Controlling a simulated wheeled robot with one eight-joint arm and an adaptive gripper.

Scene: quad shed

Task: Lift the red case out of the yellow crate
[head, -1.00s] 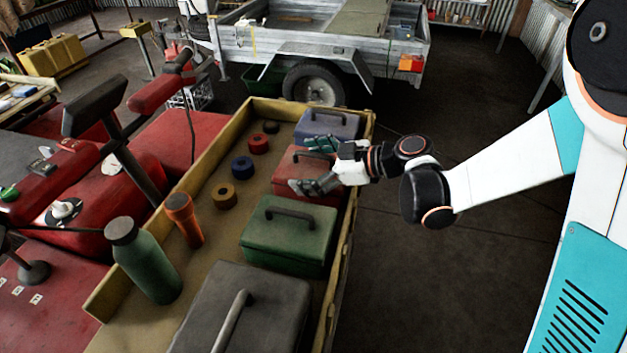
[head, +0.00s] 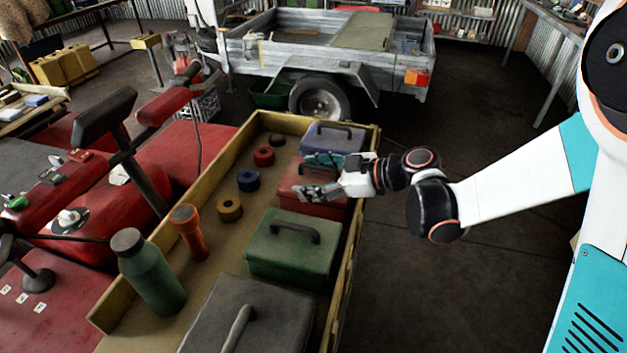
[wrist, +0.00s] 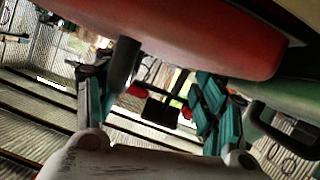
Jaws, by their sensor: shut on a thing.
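The red case (head: 308,206) sits in the long yellow crate (head: 118,300), between a blue case and a green case. My gripper (head: 318,178) reaches over the crate's right wall, above the red case's top, with its fingers pointing left. It is shut on the red case at its handle, which the fingers mostly hide in the head view. In the wrist view the red case (wrist: 200,40) fills the top, and its dark handle (wrist: 123,65) shows beside the left finger. I cannot tell any gap under the case.
The blue case (head: 333,139), green case (head: 290,250) and a dark grey case (head: 250,315) share the crate. Several tape rolls, an orange torch (head: 187,228) and a green bottle (head: 150,275) stand along its left side. A trailer (head: 330,60) is behind. Floor right of the crate is clear.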

